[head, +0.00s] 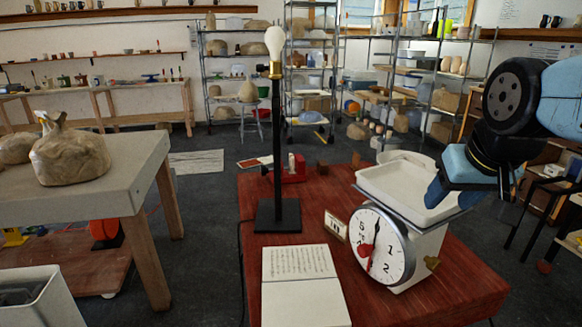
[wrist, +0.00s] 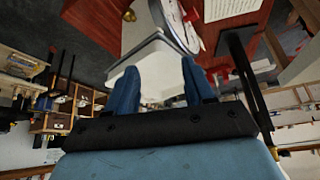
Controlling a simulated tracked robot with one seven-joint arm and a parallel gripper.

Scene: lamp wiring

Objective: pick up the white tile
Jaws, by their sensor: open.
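A small pale tile-like plate with dark marks (head: 337,226) stands on the red table, just left of the kitchen scale; I cannot tell whether it is the white tile, and no plain white tile shows clearly. The scale (head: 433,240) has a round dial and a white tray (head: 385,180) on top. My gripper (head: 434,194) is over the right part of this tray, pointing down, and partly blocks the view of it. In the wrist view my gripper (wrist: 160,70) is open with nothing visible between its blue fingers, and the white tray (wrist: 148,58) lies beyond them.
A black lamp stand (head: 277,160) with a bulb (head: 275,42) rises from the table's left side. An open booklet (head: 300,285) lies at the front. A red object (head: 293,168) and small blocks sit at the back. A grey table (head: 90,192) with wrapped clay is at left.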

